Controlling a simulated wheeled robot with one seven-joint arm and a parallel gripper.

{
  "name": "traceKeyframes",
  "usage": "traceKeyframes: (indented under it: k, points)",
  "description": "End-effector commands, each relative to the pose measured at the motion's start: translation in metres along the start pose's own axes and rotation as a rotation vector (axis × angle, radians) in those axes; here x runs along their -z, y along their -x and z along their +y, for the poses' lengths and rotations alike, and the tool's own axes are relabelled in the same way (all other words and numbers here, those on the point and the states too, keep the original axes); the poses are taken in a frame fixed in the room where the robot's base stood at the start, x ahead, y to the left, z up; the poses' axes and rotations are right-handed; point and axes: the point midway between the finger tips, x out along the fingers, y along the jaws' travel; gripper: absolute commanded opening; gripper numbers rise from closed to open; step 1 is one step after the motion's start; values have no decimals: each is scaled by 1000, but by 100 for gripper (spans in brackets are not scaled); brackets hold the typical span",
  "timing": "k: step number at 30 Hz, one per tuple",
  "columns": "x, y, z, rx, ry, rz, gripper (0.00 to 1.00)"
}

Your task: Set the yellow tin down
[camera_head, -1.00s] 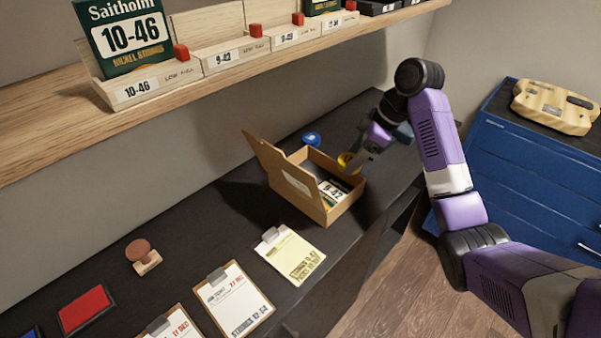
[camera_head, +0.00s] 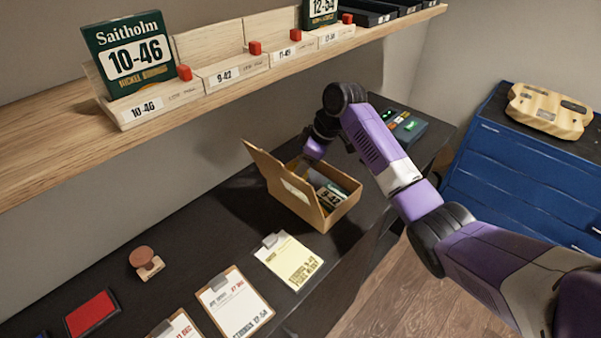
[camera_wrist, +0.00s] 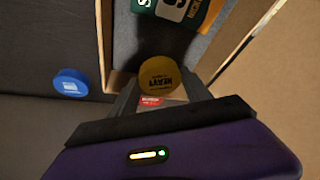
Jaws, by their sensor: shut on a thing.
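The yellow tin (camera_wrist: 160,75) is held between the two fingers of my gripper (camera_wrist: 158,90) in the wrist view. In the head view my gripper (camera_head: 306,161) is at the back of the open cardboard box (camera_head: 298,207), near its raised lid, and the tin is mostly hidden there. The wrist view shows the tin over the inside of the box, near one end. I cannot tell whether it touches the box floor. A green and white 9-42 string pack (camera_head: 331,195) lies in the box, apart from the tin.
A blue tin (camera_wrist: 70,83) stands on the bench outside the box. A yellow sheet on a clipboard (camera_head: 290,262) lies in front of the box. The shelf (camera_head: 60,133) overhangs behind.

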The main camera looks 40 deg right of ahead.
Motion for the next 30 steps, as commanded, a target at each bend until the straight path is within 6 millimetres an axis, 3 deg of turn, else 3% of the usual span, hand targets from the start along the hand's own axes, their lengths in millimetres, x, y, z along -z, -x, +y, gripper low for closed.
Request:
traceKeyframes:
  k: [6, 17, 18, 21, 30]
  points:
    - [-12, -23, 0, 0, -1, -1, 18]
    - [-13, -27, 0, 0, 0, 0, 18]
    - [-13, -28, 0, 0, 0, 0, 59]
    - [-13, -27, 0, 0, 0, 0, 78]
    - [-12, -27, 0, 0, 0, 0, 78]
